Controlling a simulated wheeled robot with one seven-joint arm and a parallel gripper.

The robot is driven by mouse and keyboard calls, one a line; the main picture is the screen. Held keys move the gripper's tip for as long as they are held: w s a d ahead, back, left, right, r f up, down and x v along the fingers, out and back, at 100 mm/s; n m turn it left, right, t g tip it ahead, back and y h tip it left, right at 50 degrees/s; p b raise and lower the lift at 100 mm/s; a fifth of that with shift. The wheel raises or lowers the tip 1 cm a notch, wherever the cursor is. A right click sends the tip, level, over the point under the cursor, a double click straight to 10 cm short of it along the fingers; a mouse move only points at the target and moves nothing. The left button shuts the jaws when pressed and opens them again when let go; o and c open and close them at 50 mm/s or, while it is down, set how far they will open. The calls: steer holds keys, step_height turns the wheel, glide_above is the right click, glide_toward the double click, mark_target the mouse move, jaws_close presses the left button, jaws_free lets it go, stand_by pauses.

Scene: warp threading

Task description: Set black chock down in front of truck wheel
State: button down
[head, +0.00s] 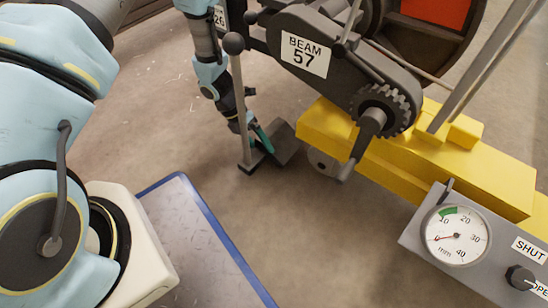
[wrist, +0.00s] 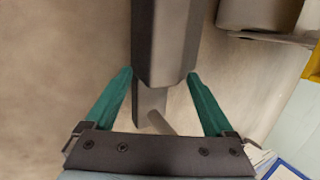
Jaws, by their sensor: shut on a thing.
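The black chock (head: 287,146) is a dark wedge-like block at the middle of the head view. A thin grey rod with a ball knob (head: 233,43) rises from a dark plate at its left side. My gripper (head: 263,139) has teal fingers and is shut on the chock. In the wrist view, my gripper (wrist: 163,76) has a finger on either side of the dark chock (wrist: 165,38). The truck wheel (head: 323,163) is a small grey roller under the yellow truck frame (head: 420,155), just right of the chock, with a narrow gap. I cannot tell whether the chock touches the floor.
The truck carries a beam unit labelled "BEAM 57" (head: 305,54) and a gear (head: 384,110) above the wheel. A gauge panel (head: 457,237) is at lower right. A blue-edged metal plate (head: 205,250) lies at lower left. Brown floor (head: 290,230) in front is clear.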

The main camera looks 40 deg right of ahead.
mark_target(274, 154)
steer(key=shift+s+d+f, duration=0.35)
steer(key=shift+s+d, duration=0.05)
steer(key=shift+s, duration=0.2)
steer(key=s+d+f+b, duration=0.2)
steer(key=s+b, duration=0.1)
steer(key=shift+f, duration=0.25)
jaws_free()
steer(key=shift+a, duration=0.1)
